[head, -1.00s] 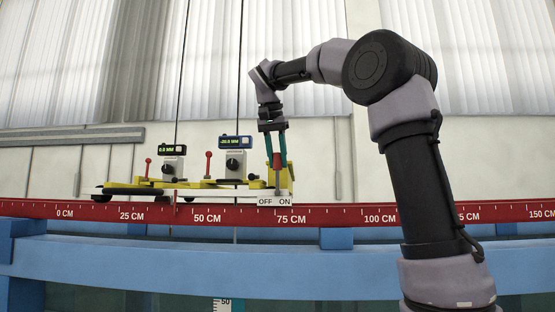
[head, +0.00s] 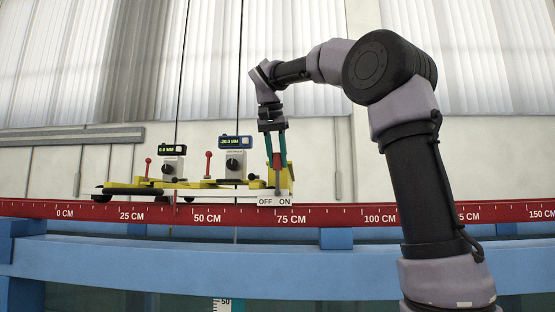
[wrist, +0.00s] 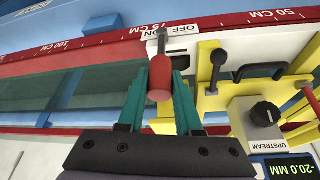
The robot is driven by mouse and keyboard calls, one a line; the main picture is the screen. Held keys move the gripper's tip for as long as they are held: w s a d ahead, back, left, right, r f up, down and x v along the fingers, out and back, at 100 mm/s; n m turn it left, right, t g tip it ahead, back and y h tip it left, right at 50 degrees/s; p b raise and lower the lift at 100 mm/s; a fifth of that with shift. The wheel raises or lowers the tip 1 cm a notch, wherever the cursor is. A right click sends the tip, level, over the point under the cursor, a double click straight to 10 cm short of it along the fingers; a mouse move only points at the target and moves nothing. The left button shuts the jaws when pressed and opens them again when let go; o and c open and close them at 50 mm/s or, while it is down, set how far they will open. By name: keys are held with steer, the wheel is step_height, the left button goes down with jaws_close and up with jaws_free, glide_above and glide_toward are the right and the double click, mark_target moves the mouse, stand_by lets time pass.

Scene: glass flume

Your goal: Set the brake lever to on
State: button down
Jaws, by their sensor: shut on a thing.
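The brake lever has a red grip (head: 276,160) on a grey stem and stands at the right end of the yellow carriage (head: 190,184). A white OFF/ON plate (head: 274,201) is below it. My gripper (head: 276,156) reaches down from above, its teal fingers shut on the red grip. In the wrist view the grip (wrist: 160,80) sits between the fingertips, and its stem stands in front of the plate (wrist: 176,32), near the ON lettering. The lever looks nearly upright in the head view; I cannot tell exactly which setting it is at.
A red centimetre rail (head: 350,213) runs along the blue flume frame (head: 180,258). Two gauges with displays, one an upstream unit (head: 235,160), stand on the carriage left of my gripper, with smaller red-knobbed levers (head: 208,163) beside them.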

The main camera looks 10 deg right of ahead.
steer(key=s+d+f+m+t+y, duration=0.2)
steer(key=d+f+y, duration=0.4)
steer(key=y, duration=0.5)
steer(key=shift+s+d+m+t, duration=0.4)
steer(key=shift+s+d+t, duration=0.05)
steer(key=shift+d+t, duration=0.95)
steer(key=c, duration=0.6)
jaws_free()
steer(key=v, duration=1)
steer(key=shift+s+d, duration=0.2)
steer(key=shift+d, duration=0.2)
